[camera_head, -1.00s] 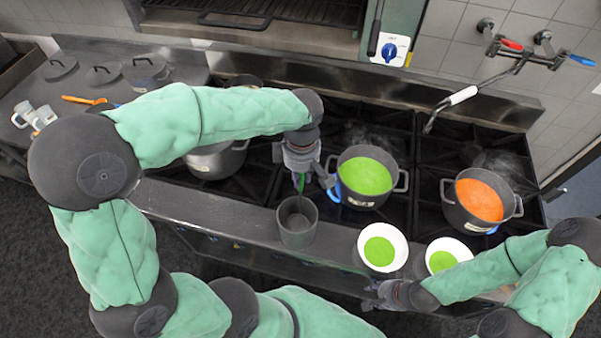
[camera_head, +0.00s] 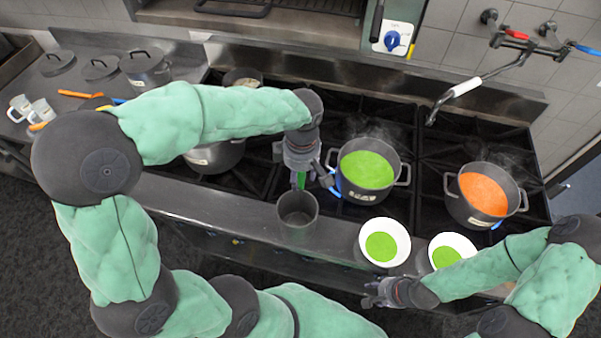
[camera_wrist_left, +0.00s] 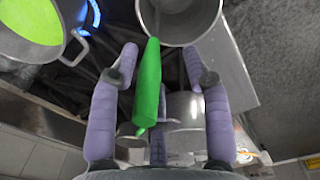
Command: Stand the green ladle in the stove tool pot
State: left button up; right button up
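The green ladle (camera_head: 300,181) has its handle beneath my left gripper (camera_head: 310,181), just above the far side of the grey tool pot (camera_head: 297,220) on the stove's front ledge. In the left wrist view the green handle (camera_wrist_left: 148,85) lies between the spread purple fingers of my left gripper (camera_wrist_left: 160,54), with gaps on both sides. A thin grey shaft runs from it into the tool pot (camera_wrist_left: 195,42), so the ladle appears to stand tilted there; its bowl is hidden. My right gripper (camera_head: 367,293) is open and empty in front of the ledge.
A pot of green soup (camera_head: 366,170) is close right of my left gripper. A pot of orange soup (camera_head: 484,192) is further right. A white bowl (camera_head: 366,254) and another bowl (camera_head: 468,240) stand on the ledge. A grey pot (camera_head: 214,158) is left, partly behind my arm.

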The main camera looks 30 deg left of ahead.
pick_arm(q)
notch_tip(320, 180, up, 12)
dwell(0.8)
jog(key=shift+d, duration=0.15)
